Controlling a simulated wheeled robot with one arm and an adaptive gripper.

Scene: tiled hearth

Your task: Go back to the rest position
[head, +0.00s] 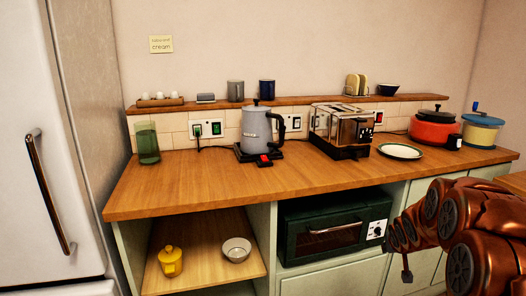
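My copper-coloured arm is folded at the lower right of the head view, in front of the counter's right end. A small dark piece, which looks like a finger of my gripper (407,272), hangs below the arm's left end. The rest of the gripper is hidden or too small to make out, so I cannot tell whether it is open or shut. I see no object held there.
The wooden counter (200,187) carries a kettle (257,132), toaster (343,128), plate (400,151), red pot (433,130) and green glass (148,143). A toaster oven (330,232) sits below. A fridge (45,150) stands left. The counter's front middle is clear.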

